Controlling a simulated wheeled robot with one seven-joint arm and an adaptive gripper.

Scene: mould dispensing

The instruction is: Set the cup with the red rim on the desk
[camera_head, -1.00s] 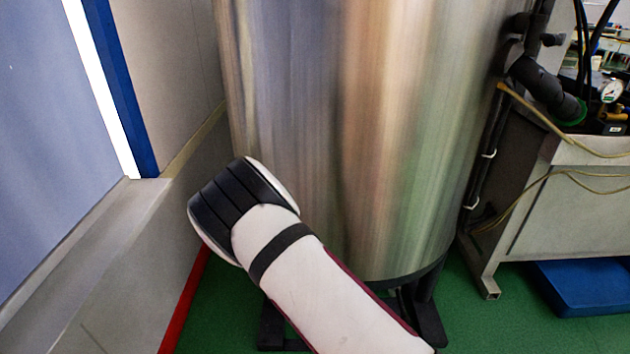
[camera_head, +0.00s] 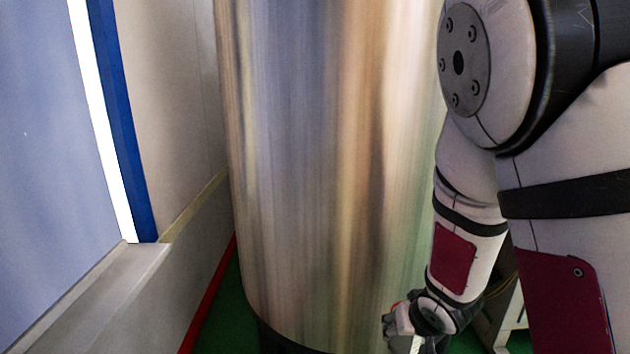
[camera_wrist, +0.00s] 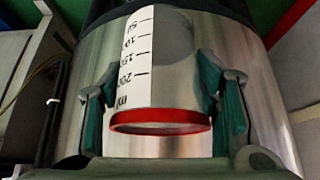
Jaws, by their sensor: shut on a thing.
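The cup with the red rim (camera_wrist: 160,121) shows in the wrist view between the two fingers of my gripper (camera_wrist: 160,105). My gripper is shut on it. The cup looks clear, with a white strip of measuring marks on its side, and the tank shows through it. In the head view my gripper (camera_head: 405,325) is low at the bottom edge, partly cut off, and I cannot make out the cup there. No desk can be clearly picked out in the current frames.
A large shiny metal tank (camera_head: 320,180) stands close in front of me. A wall with a blue-framed panel (camera_head: 130,140) is at the left. The green floor (camera_head: 225,310) shows in a narrow strip between wall and tank. My arm hides much of the right side.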

